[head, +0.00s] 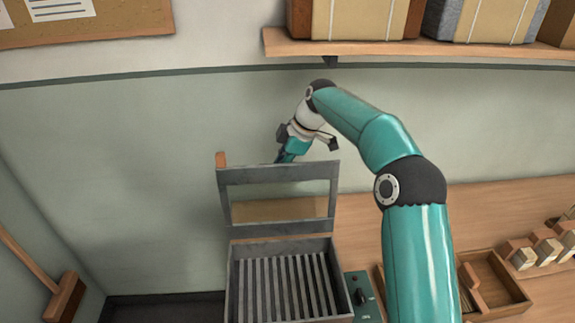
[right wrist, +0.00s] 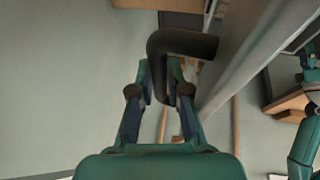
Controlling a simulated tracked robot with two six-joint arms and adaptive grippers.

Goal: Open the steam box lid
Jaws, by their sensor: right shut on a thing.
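The steam box (head: 236,290) is a grey metal box with a slatted grate inside, standing on the wooden bench. Its lid (head: 280,176), a grey frame with a window, stands raised, roughly upright, at the back of the box. My right gripper (head: 288,156) is at the lid's top edge, its fingertips partly hidden behind the lid. In the right wrist view, my right gripper (right wrist: 164,85) is shut on a dark bent handle (right wrist: 185,42), with the grey lid (right wrist: 245,55) beside it. The handle is hidden in the head view. My left gripper is not in view.
A control box with a knob (head: 362,297) sits right of the steam box. A wooden tray (head: 505,283) and several small blocks lie further right. A loaded shelf (head: 420,48) hangs above my right arm. A brush (head: 65,297) leans at the left.

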